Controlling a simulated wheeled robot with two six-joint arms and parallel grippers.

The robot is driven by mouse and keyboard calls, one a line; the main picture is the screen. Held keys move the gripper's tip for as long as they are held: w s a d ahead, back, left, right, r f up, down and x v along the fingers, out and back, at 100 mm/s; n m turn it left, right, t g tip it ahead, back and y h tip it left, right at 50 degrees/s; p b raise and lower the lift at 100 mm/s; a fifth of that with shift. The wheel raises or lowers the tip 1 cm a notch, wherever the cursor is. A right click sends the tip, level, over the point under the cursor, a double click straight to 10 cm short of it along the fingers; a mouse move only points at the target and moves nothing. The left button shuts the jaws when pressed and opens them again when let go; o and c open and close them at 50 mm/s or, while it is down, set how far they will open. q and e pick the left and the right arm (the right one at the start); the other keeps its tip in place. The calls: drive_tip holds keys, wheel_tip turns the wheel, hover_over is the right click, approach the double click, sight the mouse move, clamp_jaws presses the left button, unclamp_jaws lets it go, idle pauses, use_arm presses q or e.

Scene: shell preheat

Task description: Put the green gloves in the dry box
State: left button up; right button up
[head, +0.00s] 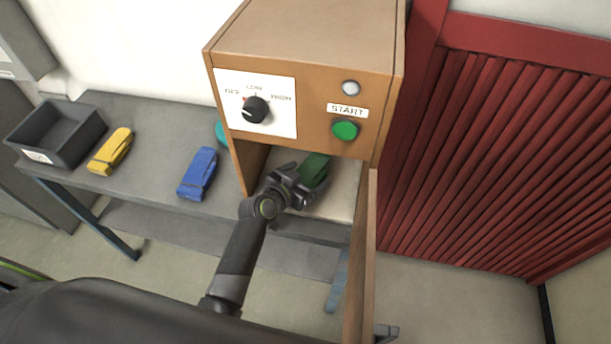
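The green gloves (317,167) are a dark green bundle at the open compartment under the control panel of the brown box (310,95). My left gripper (302,184) reaches there from below and appears shut on the near end of the gloves. Its fingers partly hide them, and I cannot tell whether they touch the pale compartment floor (338,200). The box's door (367,255) stands open at the right. A dark grey open bin (70,135) with a white label too small to read stands at the table's left end. My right gripper is not visible.
Yellow gloves (110,151) and blue gloves (198,173) lie on the grey table (150,180) between bin and box. A turquoise thing (221,133) shows partly behind the box. The panel has a dial (255,110) and a green button (345,130). A red slatted shutter (490,160) is at right.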

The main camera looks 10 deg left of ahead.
use_arm(q)
drive_tip(key=shift+r, duration=0.15)
drive_tip(key=shift+s, duration=0.15)
drive_tip(key=b+v, duration=0.1)
drive_tip(key=v, duration=1.1)
idle(0.3)
